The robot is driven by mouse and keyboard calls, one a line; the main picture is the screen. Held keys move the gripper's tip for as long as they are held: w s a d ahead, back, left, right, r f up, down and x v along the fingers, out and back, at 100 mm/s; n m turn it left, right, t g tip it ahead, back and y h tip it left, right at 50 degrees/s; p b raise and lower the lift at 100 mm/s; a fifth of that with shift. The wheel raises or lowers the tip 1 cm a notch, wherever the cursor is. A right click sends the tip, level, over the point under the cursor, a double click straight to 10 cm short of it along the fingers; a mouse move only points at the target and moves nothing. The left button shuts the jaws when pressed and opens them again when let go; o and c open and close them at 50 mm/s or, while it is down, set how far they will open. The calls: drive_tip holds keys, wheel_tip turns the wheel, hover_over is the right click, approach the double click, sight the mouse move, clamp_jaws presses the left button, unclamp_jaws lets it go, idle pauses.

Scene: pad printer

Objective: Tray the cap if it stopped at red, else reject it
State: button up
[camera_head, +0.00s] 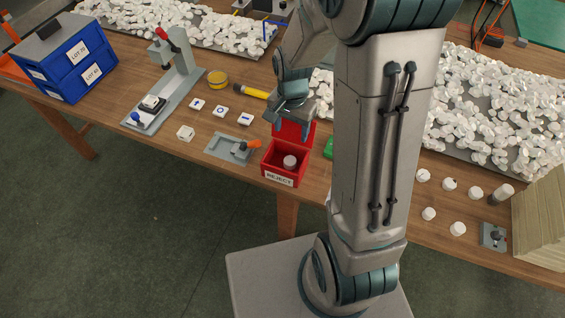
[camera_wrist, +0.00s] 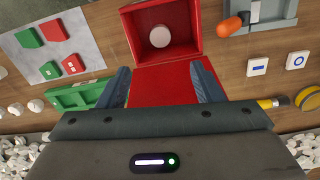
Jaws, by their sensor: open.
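The red box labelled REJECT (camera_head: 281,180) stands at the table's front edge with a white round cap (camera_head: 290,162) lying inside. In the wrist view the box (camera_wrist: 197,47) and the cap (camera_wrist: 160,37) lie beyond my fingertips. My gripper (camera_head: 292,127) is open and empty, above the back of the box, over its red raised flap or lid; it also shows in the wrist view (camera_wrist: 160,72). A green tray (camera_wrist: 75,99) lies beside the box in the wrist view; in the head view my arm mostly hides it. The cap's upper face shows no readable mark.
A grey fixture with an orange handle (camera_head: 240,146) sits left of the box. White square tiles (camera_head: 219,111), a yellow-handled tool (camera_head: 250,91) and a press with a red knob (camera_head: 175,72) are further left. A sheet with red and green blocks (camera_wrist: 52,45) lies near the tray.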

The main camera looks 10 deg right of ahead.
wheel_tip(320, 180, up, 11)
drive_tip(key=shift+r, duration=0.2)
idle(0.5)
drive_tip(key=s+r+n+t, duration=0.3)
drive_tip(key=s+n, duration=0.5)
drive_tip(key=s, duration=0.6)
drive_tip(key=shift+s+r+n, duration=0.25)
drive_tip(key=shift+r+n, duration=0.15)
